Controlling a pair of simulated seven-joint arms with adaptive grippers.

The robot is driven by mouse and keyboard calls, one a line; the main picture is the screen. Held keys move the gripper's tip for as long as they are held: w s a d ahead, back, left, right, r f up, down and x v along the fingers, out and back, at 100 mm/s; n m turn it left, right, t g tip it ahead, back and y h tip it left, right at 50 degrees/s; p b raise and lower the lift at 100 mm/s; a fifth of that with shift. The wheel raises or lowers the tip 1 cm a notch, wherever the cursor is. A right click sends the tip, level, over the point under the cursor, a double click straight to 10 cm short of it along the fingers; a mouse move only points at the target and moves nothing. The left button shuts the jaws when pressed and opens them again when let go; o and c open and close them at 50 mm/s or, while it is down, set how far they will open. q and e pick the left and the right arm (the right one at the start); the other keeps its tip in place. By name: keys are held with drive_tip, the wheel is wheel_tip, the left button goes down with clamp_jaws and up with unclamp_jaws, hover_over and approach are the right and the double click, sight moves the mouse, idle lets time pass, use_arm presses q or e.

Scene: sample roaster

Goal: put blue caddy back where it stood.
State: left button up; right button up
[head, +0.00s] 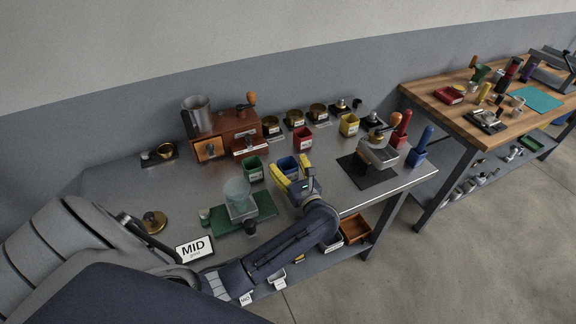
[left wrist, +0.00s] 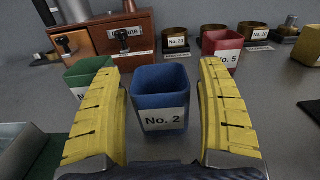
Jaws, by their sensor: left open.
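The blue caddy (head: 287,163) stands upright on the grey metal bench, and its label reads "No. 2". My left gripper (head: 292,173) has yellow fingers and is open at the caddy. In the left wrist view the caddy (left wrist: 160,98) appears between the two spread fingers (left wrist: 165,100), with a visible gap on each side. The caddy looks empty, though its bottom is hidden. My right gripper is not in view.
A green caddy (head: 253,170) stands close left of the blue one. A red caddy (head: 303,138) and a yellow caddy (head: 349,125) stand farther back. A brown drawer box (head: 228,136) is behind. A green mat (head: 264,203) with a glass-topped device lies front left.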

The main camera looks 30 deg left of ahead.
use_arm(q)
drive_tip(key=shift+r, duration=0.25)
drive_tip(key=v, duration=1.2)
drive_tip(key=shift+f, duration=0.1)
